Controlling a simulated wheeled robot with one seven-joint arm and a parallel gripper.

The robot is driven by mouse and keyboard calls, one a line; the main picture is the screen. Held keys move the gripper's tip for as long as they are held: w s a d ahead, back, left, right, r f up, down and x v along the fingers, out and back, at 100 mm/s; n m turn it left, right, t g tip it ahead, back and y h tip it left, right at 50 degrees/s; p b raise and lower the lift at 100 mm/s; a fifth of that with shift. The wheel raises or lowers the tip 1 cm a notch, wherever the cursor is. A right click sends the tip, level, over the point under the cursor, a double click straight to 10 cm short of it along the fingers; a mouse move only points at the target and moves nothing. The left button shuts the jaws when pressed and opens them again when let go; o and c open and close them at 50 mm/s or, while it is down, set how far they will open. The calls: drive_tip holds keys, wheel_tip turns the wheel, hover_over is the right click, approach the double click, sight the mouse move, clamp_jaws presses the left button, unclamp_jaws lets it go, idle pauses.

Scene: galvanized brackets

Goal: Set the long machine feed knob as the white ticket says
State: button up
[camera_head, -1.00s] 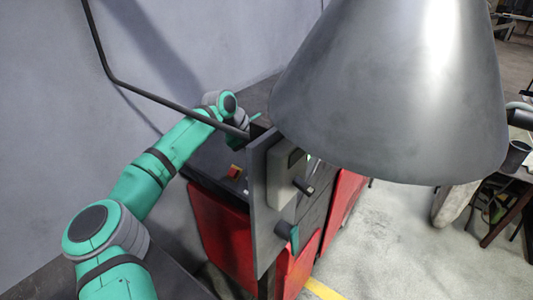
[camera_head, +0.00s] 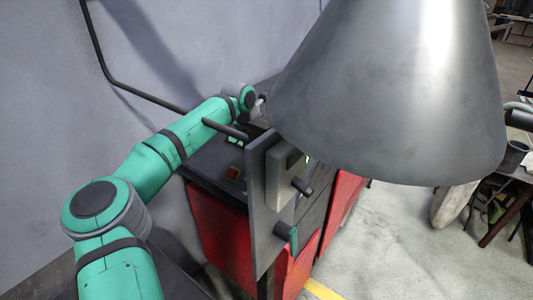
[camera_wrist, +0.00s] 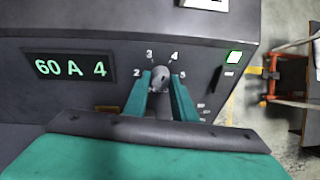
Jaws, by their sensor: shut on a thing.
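The feed knob (camera_wrist: 160,75) is a dark grey knob on the machine's dark panel in the wrist view. The numbers 2, 3, 4 and 5 are printed around it, and its upper end sits between 3 and 4. My gripper (camera_wrist: 163,90) is shut on the knob, with a green finger on each side. It also shows in the head view (camera_head: 260,102), small and partly hidden. A lit display (camera_wrist: 70,67) left of the knob reads "60 A 4". A white plate (camera_wrist: 205,4), perhaps the ticket, is cut off by the top edge; its writing is unreadable.
A lit green-white square (camera_wrist: 234,57) and a small amber light (camera_wrist: 107,109) are on the panel. In the head view a large grey cone (camera_head: 390,90) hides much of the machine. A grey upright plate (camera_head: 263,205) with handles stands before the red cabinet (camera_head: 225,225).

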drive_tip(key=m+y, duration=0.1)
drive_tip(key=m, duration=0.5)
drive_tip(key=shift+d+t, duration=0.1)
drive_tip(key=shift+t, duration=0.3)
drive_tip(key=shift+s+d+f+m+t, duration=0.1)
drive_tip(key=shift+m+t, duration=0.2)
drive_tip(key=shift+m, duration=0.5)
drive_tip(key=m+t, duration=0.1)
drive_tip(key=m, duration=0.3)
drive_tip(key=shift+s+m+y, duration=0.15)
drive_tip(key=shift+m+y, duration=0.15)
drive_tip(key=shift+y, duration=0.1)
drive_tip(key=shift+m, duration=0.9)
drive_tip(key=shift+f+t, duration=0.1)
drive_tip(key=shift+t, duration=0.2)
drive_tip(key=o, duration=1)
